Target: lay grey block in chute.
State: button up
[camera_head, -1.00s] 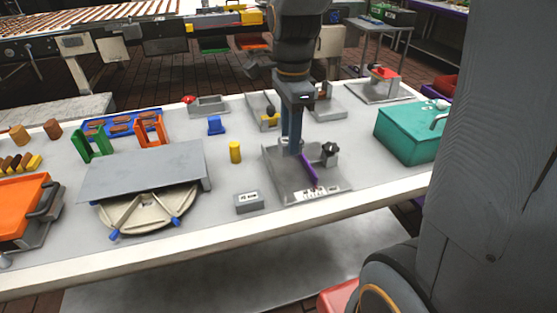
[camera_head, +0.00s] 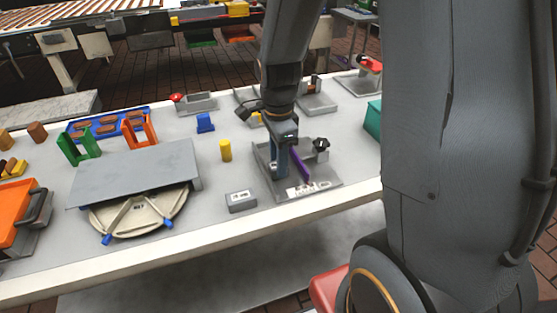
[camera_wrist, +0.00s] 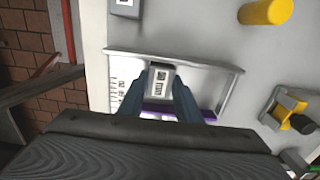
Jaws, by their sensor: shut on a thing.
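A small grey block (camera_wrist: 161,80) with a printed label sits between the two blue fingers of my gripper (camera_wrist: 162,74) in the wrist view. My gripper is shut on it. In the head view my gripper (camera_head: 281,166) is low over a grey tray-like fixture (camera_head: 268,184), probably the chute; the held block is hidden there. The fixture has raised rims, a purple strip (camera_head: 300,166) and a dark knob (camera_head: 321,145). In the wrist view its rim (camera_wrist: 232,82) surrounds the block. I cannot tell whether the block touches its floor.
Another labelled grey block (camera_head: 241,202) lies left of the fixture. A yellow cylinder (camera_head: 226,151) and a blue block (camera_head: 205,122) stand farther back. A round plate (camera_head: 145,216) under a grey sheet is at left, and a teal box (camera_head: 373,118) at right, partly hidden by my arm.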

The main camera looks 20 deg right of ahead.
jog(key=shift+f, duration=0.15)
jog(key=o, duration=1.1)
jog(key=shift+c, duration=0.2)
notch_tip(320, 180, up, 12)
jog(key=b, duration=0.1)
jog(key=shift+r+b, duration=0.2)
jog(key=shift+b, duration=0.15)
